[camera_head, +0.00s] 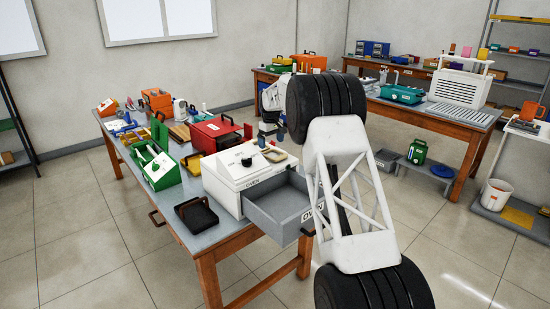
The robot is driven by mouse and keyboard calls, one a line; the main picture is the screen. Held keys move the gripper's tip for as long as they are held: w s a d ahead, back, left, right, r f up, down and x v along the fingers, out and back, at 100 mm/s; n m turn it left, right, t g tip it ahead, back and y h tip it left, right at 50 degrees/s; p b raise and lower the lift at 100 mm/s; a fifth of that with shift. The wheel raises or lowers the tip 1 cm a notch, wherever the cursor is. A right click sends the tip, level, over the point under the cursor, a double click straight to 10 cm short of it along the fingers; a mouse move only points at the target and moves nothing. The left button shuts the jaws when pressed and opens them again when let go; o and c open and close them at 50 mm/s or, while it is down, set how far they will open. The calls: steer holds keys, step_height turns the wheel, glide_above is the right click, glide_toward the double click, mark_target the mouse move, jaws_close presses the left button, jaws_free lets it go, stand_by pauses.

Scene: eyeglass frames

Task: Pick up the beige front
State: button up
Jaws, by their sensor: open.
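A small beige piece (276,156), which looks like the beige front, lies on top of the white oven (223,179), near its back right edge. It is too small to make out its shape fully. My gripper (271,138) is open just above and behind it in the picture, with its dark fingertips apart and pointing down. I cannot tell whether a fingertip touches the beige piece. Part of my gripper and wrist is hidden behind my own arm.
The oven's grey drawer (287,208) stands open toward the front right. A red case (214,133), a green toolbox (157,166) and a black tray (196,215) crowd the table to the left.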

mark_target(272, 156)
steer(key=shift+f, duration=0.15)
steer(key=shift+d+f, duration=0.1)
steer(key=shift+f, duration=2.35)
steer(key=shift+c, duration=0.3)
steer(key=c, duration=0.6)
steer(key=shift+r, duration=5)
